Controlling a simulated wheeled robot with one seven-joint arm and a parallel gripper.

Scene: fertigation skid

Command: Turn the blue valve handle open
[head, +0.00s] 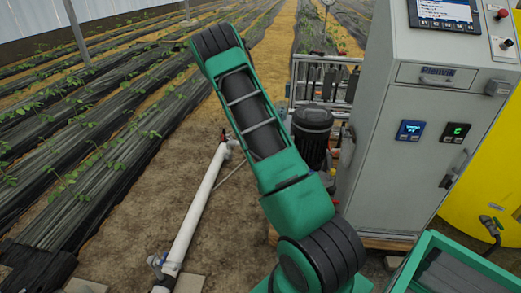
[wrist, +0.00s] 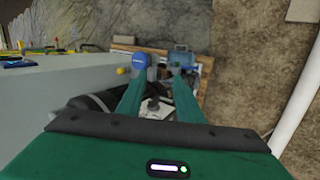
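In the head view my green arm crosses the middle, and my gripper is not visible there.
A grey control cabinet (head: 394,125) stands on the right, beside a dark motor (head: 311,128). A yellow tank (head: 490,190) is behind it. In the wrist view a grey surface (wrist: 60,90) fills the left, and a white pipe (wrist: 300,100) runs at the right. Bare soil lies around the pipe.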

